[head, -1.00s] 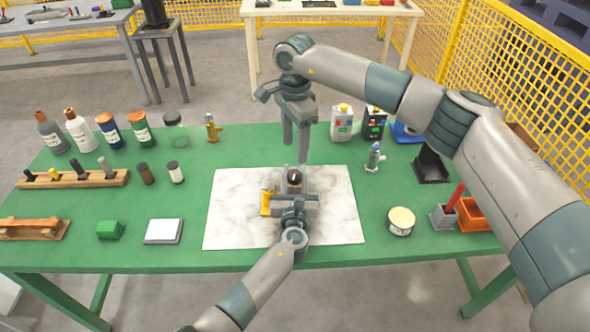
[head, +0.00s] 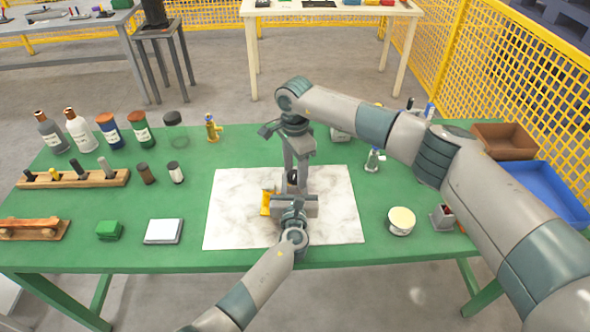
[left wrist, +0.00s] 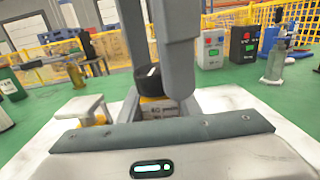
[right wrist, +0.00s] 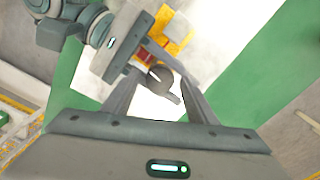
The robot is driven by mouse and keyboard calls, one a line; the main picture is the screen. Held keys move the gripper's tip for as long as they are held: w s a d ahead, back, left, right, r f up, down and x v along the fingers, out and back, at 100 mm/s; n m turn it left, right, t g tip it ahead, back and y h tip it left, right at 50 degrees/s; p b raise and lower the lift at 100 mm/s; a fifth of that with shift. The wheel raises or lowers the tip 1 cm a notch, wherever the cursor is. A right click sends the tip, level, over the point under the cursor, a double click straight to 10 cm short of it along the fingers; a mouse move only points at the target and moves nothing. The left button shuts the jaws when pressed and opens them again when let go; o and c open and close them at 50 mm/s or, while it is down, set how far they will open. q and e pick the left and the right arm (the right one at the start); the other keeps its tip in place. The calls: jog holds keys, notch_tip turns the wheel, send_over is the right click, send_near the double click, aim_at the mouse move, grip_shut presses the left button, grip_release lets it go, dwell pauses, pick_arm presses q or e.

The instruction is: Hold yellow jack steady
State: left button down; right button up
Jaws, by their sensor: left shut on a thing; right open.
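The yellow jack (head: 266,203) sits on the pale marbled plate (head: 232,222), mostly hidden by my grippers. Its yellow parts also show in the right wrist view (right wrist: 174,32). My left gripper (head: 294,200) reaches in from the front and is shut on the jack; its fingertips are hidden. A dark round knob (left wrist: 148,80) stands above a pale, lettered part in the left wrist view. My right gripper (head: 293,178) points down from behind, open, with its fingers on either side of the dark knob (right wrist: 160,78). I cannot tell whether they touch it.
Several bottles stand at the back left. A blue tray (head: 548,190) lies at the right.

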jog(key=c, duration=1.1)
jog(key=shift+o, duration=0.2)
jog(key=m, duration=0.4)
jog(key=shift+r, duration=0.1)
jog(key=m, duration=0.7)
jog(key=shift+m, duration=0.4)
jog(key=m, duration=0.4)
